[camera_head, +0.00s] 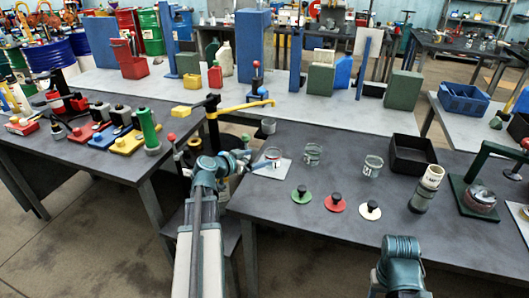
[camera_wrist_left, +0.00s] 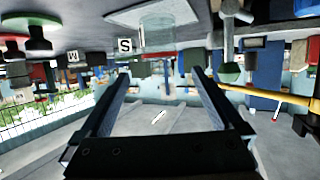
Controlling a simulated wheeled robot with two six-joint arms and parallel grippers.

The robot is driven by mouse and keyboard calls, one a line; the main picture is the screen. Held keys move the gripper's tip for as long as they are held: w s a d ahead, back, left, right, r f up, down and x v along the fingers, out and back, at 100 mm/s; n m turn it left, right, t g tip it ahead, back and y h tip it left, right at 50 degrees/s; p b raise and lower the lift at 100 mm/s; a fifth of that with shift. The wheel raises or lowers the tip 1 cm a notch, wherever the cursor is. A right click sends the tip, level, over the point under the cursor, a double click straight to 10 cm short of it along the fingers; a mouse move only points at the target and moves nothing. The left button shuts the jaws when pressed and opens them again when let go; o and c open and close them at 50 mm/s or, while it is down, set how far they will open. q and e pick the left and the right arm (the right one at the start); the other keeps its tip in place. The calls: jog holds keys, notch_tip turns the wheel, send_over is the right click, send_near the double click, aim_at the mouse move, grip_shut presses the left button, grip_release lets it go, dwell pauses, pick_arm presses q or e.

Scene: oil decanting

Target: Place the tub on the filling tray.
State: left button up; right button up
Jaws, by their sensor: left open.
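A clear tub (camera_head: 273,153) stands on a white square filling tray (camera_head: 285,171) at the left end of the dark table. My left gripper (camera_head: 250,161) is just left of this tub, open and with nothing seen between its fingers. In the left wrist view, which appears upside down, the open fingers (camera_wrist_left: 160,80) point towards the clear tub (camera_wrist_left: 158,36) and the white tray (camera_wrist_left: 152,13); tub and fingers look apart. Two more tubs stand to the right, a middle one (camera_head: 313,154) and a right one (camera_head: 372,166). My right gripper is outside the view.
Green (camera_head: 301,194), red (camera_head: 335,203) and white (camera_head: 370,210) knobbed lids lie in front of the tubs. A black bin (camera_head: 412,155), labelled cylinder (camera_head: 428,186) and green press stand (camera_head: 468,196) are at right. A yellow-armed stand (camera_head: 240,107) rises behind my left gripper.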

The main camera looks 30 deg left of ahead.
pick_arm(q)
jog(key=v, duration=0.3)
jog(key=shift+s+p, duration=0.2)
jog(key=shift+p, duration=0.15)
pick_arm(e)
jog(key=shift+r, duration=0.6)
